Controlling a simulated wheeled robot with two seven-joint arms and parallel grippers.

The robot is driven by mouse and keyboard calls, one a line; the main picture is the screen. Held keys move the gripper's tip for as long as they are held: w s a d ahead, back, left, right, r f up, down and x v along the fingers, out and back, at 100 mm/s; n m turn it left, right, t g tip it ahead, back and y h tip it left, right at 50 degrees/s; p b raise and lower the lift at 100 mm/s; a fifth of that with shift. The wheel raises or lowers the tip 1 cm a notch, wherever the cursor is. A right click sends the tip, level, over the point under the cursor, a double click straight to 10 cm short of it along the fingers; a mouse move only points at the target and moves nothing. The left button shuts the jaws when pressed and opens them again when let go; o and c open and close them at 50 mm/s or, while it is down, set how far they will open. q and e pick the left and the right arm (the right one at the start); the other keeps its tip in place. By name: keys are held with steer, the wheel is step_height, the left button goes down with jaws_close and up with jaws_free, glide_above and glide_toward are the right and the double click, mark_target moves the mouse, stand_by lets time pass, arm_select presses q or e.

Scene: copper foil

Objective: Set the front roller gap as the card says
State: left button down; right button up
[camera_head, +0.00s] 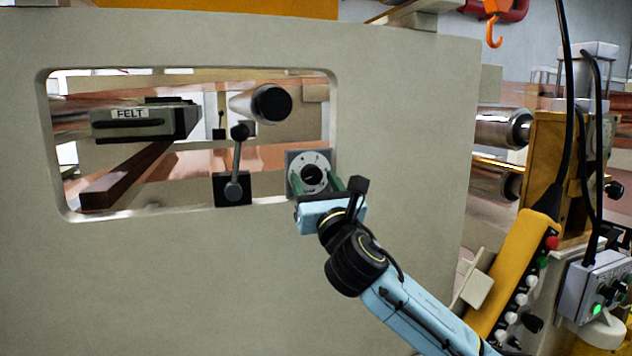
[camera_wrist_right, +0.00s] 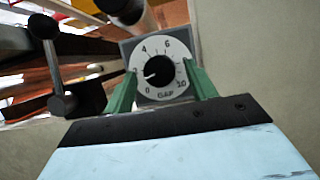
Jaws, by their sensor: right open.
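The gap dial (camera_head: 314,160) is a white round scale on a grey plate in the panel window. In the right wrist view its face (camera_wrist_right: 166,92) carries numbers from 0 to 10 and the word GAP. Its black knob (camera_wrist_right: 160,69) has a small white mark pointing left and slightly down, near the 2. My right gripper (camera_head: 316,184) is at the dial. In the right wrist view its green fingers (camera_wrist_right: 162,82) are open, one on each side of the knob, apart from it. The right finger partly covers the scale near 8. No card is visible. My left gripper is not in view.
Left of the dial stands a black lever (camera_head: 237,165) with a ball top. Above is a black-ended cylinder (camera_head: 271,104). A FELT-labelled block (camera_head: 140,122) is farther left. The window edge surrounds them. A yellow button pendant (camera_head: 517,270) hangs at right.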

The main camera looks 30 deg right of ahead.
steer(key=shift+c, duration=0.2)
steer(key=c, duration=0.9)
steer(key=shift+c, duration=0.2)
